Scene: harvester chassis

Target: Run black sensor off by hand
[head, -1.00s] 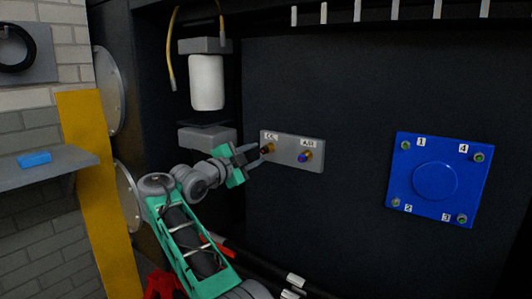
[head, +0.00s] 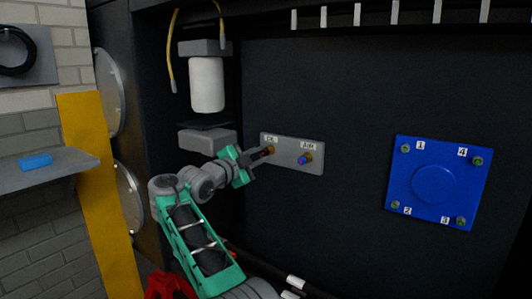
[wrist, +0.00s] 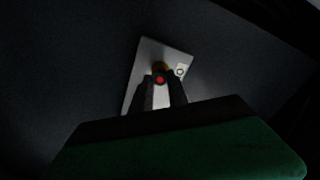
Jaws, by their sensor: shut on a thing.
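The grey sensor plate (head: 312,163) is fixed on the dark wall, with a label that appears to read OIL on its left and AIR on its right. The sensor under the left label (head: 271,149) shows a brass base and a dark body. My gripper (head: 267,152) is shut around this sensor's body. In the wrist view the sensor (wrist: 160,79) shows a red end between the two fingers, with brass behind it.
A blue square cover (head: 436,184) with numbered corner bolts is on the wall at right. A white filter cylinder (head: 207,84) hangs above my wrist, over a grey block (head: 207,140). A yellow post (head: 98,190) and grey shelf (head: 45,166) stand left.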

